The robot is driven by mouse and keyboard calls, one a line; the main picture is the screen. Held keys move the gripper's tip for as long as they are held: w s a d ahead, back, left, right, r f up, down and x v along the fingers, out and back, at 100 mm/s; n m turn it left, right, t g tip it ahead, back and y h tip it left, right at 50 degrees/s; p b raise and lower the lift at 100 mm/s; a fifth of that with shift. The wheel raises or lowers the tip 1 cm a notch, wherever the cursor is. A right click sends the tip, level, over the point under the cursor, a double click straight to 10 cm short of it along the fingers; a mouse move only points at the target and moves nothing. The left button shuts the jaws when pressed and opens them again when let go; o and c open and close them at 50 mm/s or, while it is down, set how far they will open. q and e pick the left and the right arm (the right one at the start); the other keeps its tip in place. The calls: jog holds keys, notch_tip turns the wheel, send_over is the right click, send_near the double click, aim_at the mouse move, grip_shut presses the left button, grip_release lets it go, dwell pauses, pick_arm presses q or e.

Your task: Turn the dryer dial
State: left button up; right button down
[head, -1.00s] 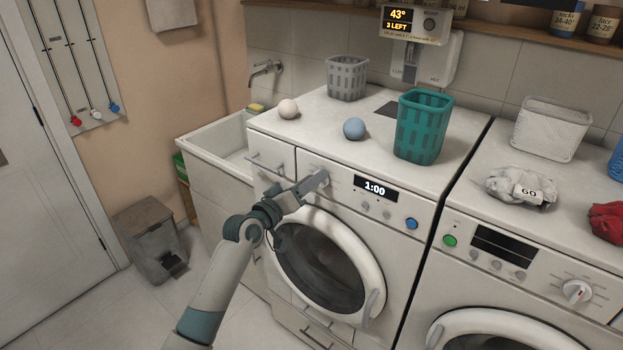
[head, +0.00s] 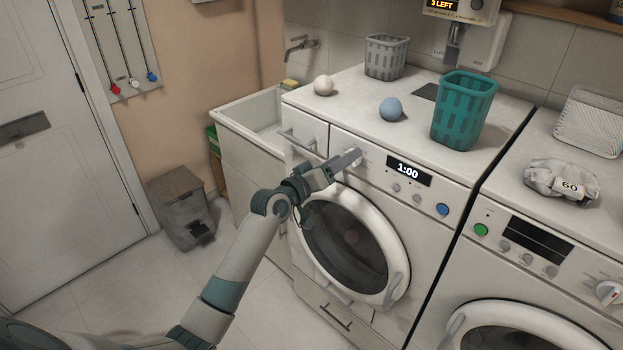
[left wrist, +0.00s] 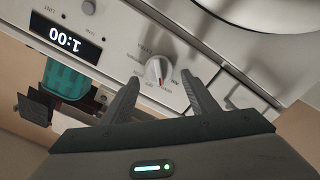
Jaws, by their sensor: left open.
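The machine with the lit 1:00 display (head: 408,171) stands left of a second machine. Its white dial (left wrist: 158,70) shows in the left wrist view, with a red mark and printing around it. My left gripper (head: 351,160) is at the upper left of this machine's front panel and mostly hides the dial in the head view. In the left wrist view, the open gripper's two fingers (left wrist: 160,82) point at the dial, one to each side. I cannot tell whether they touch it. My right gripper is not in view.
The left machine's round door (head: 348,243) is below my arm. A teal basket (head: 463,112), grey basket (head: 385,57), blue ball (head: 390,108) and white ball (head: 323,85) sit on top. The right machine has its own dial (head: 608,292). A bin (head: 181,208) stands on the floor.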

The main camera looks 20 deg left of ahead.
pick_arm(q)
jog(key=b+v, duration=0.4)
jog(key=v, duration=1.2)
jog(key=shift+s, duration=0.35)
jog(key=shift+a, duration=0.1)
